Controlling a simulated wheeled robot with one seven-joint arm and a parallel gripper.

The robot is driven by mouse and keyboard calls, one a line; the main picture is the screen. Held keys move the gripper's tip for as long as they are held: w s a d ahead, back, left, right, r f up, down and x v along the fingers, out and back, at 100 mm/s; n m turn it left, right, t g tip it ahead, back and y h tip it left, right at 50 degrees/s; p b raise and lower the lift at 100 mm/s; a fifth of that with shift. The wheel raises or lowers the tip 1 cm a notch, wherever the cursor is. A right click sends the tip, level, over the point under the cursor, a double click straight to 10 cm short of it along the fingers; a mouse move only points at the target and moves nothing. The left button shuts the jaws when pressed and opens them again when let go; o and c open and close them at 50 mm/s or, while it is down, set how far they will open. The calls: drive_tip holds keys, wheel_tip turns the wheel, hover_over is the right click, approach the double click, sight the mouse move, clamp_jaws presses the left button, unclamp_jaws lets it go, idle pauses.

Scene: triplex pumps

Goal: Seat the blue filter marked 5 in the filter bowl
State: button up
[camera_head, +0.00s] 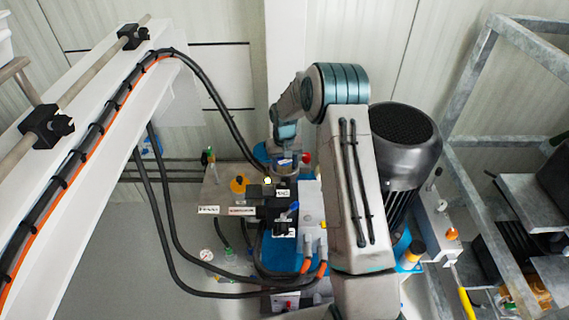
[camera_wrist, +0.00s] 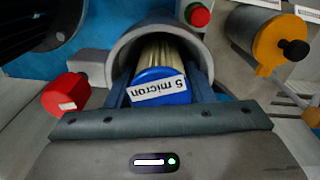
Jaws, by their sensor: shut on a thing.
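The blue filter (camera_wrist: 172,98) has a blue end cap, a pale pleated body and a white label reading "5 micron", upside down in the wrist view. My gripper (camera_wrist: 160,84) is shut on it, with one dark blue finger on each side of the cap. The grey filter bowl (camera_wrist: 119,65) has its open mouth around the filter. The pleated body reaches into the bowl, while the labelled cap shows at the mouth. How deep the filter's far end sits is hidden. In the head view my arm hides the filter and bowl.
A red knob (camera_wrist: 66,95) is left of the bowl, and a red-capped part (camera_wrist: 199,15) is close at its upper right. An orange valve part with a black knob (camera_wrist: 293,49) is farther right. In the head view, a black motor (camera_head: 405,135) and black hoses (camera_head: 165,230) flank my arm.

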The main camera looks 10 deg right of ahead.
drive_tip(key=shift+s+f, duration=0.1)
drive_tip(key=shift+f, duration=0.2)
drive_tip(key=o, duration=0.8)
drive_tip(key=shift+f, duration=0.1)
